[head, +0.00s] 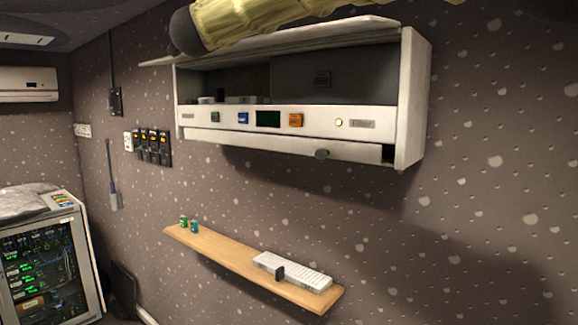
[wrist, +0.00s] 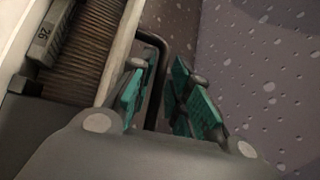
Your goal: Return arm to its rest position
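My gripper (wrist: 163,97) shows in the wrist view with its two teal-padded fingers apart and nothing held between them. A dark bent bar (wrist: 160,50) shows behind the gap between the fingers; I cannot tell whether a finger touches it. A pale edge and a brown ribbed surface (wrist: 88,45) lie close to the left finger. My gripper does not show in the head view. A yellowish, dark-ended cylinder crosses the top of that view; I cannot tell whether it is part of my arm.
A white wall cabinet (head: 414,100) with a panel of buttons hangs at upper middle. An equipment rack (head: 50,262) stands at left. The wall at right is bare.

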